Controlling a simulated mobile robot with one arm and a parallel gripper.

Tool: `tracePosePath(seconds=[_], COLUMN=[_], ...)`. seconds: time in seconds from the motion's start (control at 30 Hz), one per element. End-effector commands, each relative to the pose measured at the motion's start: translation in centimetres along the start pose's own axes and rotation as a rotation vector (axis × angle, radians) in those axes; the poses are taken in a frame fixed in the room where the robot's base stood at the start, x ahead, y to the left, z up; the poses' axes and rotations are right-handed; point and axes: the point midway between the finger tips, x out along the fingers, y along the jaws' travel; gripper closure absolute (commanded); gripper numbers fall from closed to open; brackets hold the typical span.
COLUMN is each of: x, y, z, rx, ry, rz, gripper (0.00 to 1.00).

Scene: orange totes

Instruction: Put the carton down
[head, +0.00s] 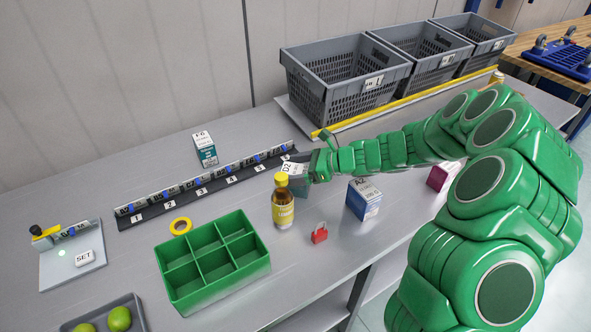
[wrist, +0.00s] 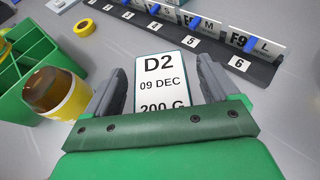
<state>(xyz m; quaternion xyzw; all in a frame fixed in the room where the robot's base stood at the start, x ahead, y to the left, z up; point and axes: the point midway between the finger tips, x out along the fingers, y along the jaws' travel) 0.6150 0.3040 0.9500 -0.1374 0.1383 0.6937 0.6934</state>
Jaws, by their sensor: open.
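The carton marked D2 (head: 291,168) has a white label top and a teal lower part in the head view, just behind the yellow-capped bottle. In the wrist view the carton (wrist: 160,75) stands between my fingers, its label reading D2, 09 DEC, 200 G. My gripper (head: 302,170) is open around it; in the wrist view (wrist: 158,82) a gap shows at the left finger, while the right finger is close to the carton. The carton's base is mostly hidden, so its contact with the grey bench (head: 330,265) is not clear.
The bottle (head: 283,207) is close in front of the carton. A numbered black rail (head: 165,207) runs behind. A green divided box (head: 212,262), yellow tape ring (head: 181,226), red padlock (head: 319,233) and A2 carton (head: 363,200) are nearby. Grey crates (head: 345,80) line the back.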

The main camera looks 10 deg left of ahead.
Motion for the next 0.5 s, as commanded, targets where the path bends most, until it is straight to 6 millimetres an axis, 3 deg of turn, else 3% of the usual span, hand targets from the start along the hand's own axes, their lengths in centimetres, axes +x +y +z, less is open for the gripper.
tracePosePath(seconds=[0.5], x=[-6.4], y=[-0.1], z=[-0.1], rx=[0.0], ry=[0.001], rz=[-0.003], gripper=[0.12])
